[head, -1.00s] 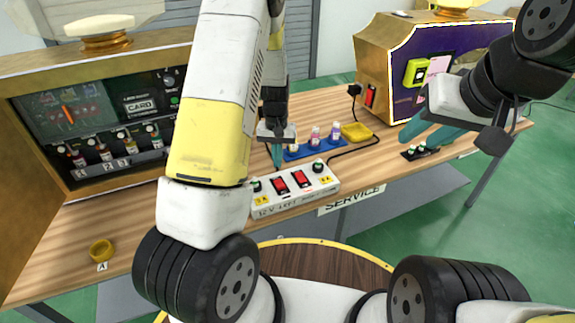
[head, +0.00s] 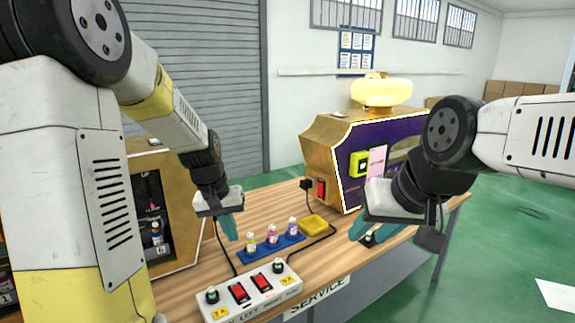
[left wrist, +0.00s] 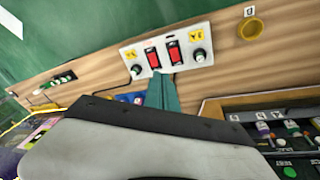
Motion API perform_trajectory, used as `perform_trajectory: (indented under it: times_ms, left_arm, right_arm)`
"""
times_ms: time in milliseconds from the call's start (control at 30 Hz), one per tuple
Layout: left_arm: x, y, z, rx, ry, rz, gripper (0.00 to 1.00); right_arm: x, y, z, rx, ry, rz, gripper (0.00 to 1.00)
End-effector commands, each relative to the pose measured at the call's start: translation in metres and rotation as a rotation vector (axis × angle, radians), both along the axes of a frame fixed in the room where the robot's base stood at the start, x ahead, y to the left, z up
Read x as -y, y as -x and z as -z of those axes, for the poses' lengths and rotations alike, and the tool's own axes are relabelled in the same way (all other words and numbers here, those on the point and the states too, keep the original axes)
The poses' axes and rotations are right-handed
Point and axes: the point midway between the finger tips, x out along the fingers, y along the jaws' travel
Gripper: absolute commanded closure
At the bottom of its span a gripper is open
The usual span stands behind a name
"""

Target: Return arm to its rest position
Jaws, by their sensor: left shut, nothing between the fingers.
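My left gripper (head: 229,228) is in the middle of the head view, its teal fingers pointing down and shut, with nothing held. It hangs above the table near the blue tray. In the left wrist view its fingers (left wrist: 163,93) show in front of the white switch box. My right gripper (head: 362,228) is at the right of the head view, in front of the gold and purple machine. Its teal fingers are seen from the side, and I cannot tell whether they are open.
A white switch box (head: 225,307) with red switches sits at the table front. A blue tray (head: 262,253) holds small bottles; a yellow dish (head: 313,226) is behind. The gold and purple machine (head: 345,145) stands right. A yellow ring (left wrist: 251,28) lies on the table.

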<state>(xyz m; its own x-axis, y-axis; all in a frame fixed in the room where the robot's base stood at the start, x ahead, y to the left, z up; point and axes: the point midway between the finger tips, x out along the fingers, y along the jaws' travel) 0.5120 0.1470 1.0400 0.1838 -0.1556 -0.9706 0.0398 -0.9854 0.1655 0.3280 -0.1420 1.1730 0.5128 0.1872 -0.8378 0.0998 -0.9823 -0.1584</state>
Motion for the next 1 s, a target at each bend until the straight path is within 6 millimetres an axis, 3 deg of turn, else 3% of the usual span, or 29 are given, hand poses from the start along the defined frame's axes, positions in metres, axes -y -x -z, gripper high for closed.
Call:
perform_trajectory:
  times_ms: [33, 200, 400, 533, 700, 1000]
  left_arm:
    - [0.001, 0.013, -0.023, 0.038, 0.017, 0.004, 1.00]
    - [0.004, 0.062, -0.075, 0.139, 0.043, 0.030, 1.00]
    - [0.005, 0.123, -0.116, 0.259, 0.042, 0.058, 1.00]
    - [0.005, 0.156, -0.128, 0.321, 0.026, 0.070, 1.00]
    - [0.005, 0.179, -0.133, 0.366, 0.008, 0.078, 1.00]
    - [0.005, 0.184, -0.133, 0.375, 0.003, 0.079, 1.00]
  right_arm:
    - [0.000, 0.000, 0.000, 0.000, 0.000, 0.000, 0.64]
    - [0.000, 0.000, 0.000, 0.000, 0.000, 0.000, 0.64]
    - [0.000, 0.000, 0.000, 0.000, 0.000, 0.000, 0.64]
    - [0.000, 0.000, 0.000, 0.000, 0.000, 0.000, 0.64]
    - [0.000, 0.000, 0.000, 0.000, 0.000, 0.000, 0.64]
    - [0.000, 0.000, 0.000, 0.000, 0.000, 0.000, 0.64]
